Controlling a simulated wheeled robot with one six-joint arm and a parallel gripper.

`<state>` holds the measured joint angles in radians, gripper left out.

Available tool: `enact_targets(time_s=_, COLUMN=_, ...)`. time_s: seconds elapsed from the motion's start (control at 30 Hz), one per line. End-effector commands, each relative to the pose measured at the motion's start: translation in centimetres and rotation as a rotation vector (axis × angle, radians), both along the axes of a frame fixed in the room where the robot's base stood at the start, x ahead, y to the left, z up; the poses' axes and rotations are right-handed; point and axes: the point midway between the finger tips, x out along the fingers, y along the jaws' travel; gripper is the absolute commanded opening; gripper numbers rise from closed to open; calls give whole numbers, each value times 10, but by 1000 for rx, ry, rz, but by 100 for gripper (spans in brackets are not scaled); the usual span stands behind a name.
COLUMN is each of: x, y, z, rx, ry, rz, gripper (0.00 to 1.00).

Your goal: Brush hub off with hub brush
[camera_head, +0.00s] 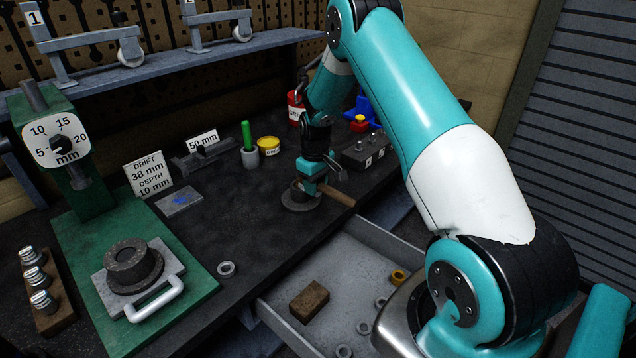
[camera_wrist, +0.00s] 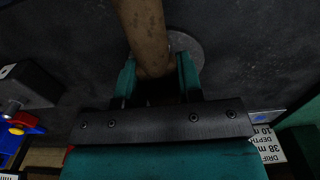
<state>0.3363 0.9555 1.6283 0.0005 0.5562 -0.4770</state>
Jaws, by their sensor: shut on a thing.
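My gripper (camera_head: 312,184) is low over the back middle of the dark bench, shut on the brush's tan wooden handle (camera_head: 338,196). In the wrist view the handle (camera_wrist: 146,30) runs up and away between the two teal fingers (camera_wrist: 157,80); bristles are hidden. A round grey flanged piece (camera_head: 297,204) lies directly below the gripper, and its disc (camera_wrist: 190,50) shows beside the handle in the wrist view. I cannot tell whether the brush touches it. A dark, rough hub-like piece (camera_head: 131,264) sits on a plate with a white handle at the green press.
The green press (camera_head: 85,190) with its dial stands left. An open drawer (camera_head: 350,258) at the front holds a brown block (camera_head: 309,300) and several rings. A cup (camera_head: 250,158), yellow tin (camera_head: 268,146) and dark block (camera_head: 363,156) stand behind. The bench's middle left is mostly clear.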

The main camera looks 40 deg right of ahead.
Motion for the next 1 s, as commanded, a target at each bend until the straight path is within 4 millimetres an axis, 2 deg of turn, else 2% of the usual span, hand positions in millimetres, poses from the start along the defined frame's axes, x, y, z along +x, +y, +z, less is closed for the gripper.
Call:
enact_targets(time_s=0.27, x=-2, y=11, z=-4, rx=2, ry=3, rz=1, gripper=5)
enact_targets(time_s=0.8, x=0, y=-12, z=-1, rx=0, ry=4, rz=-5, gripper=5)
enact_targets(time_s=1.0, x=1, y=-13, z=0, rx=1, ry=3, rz=-2, gripper=5)
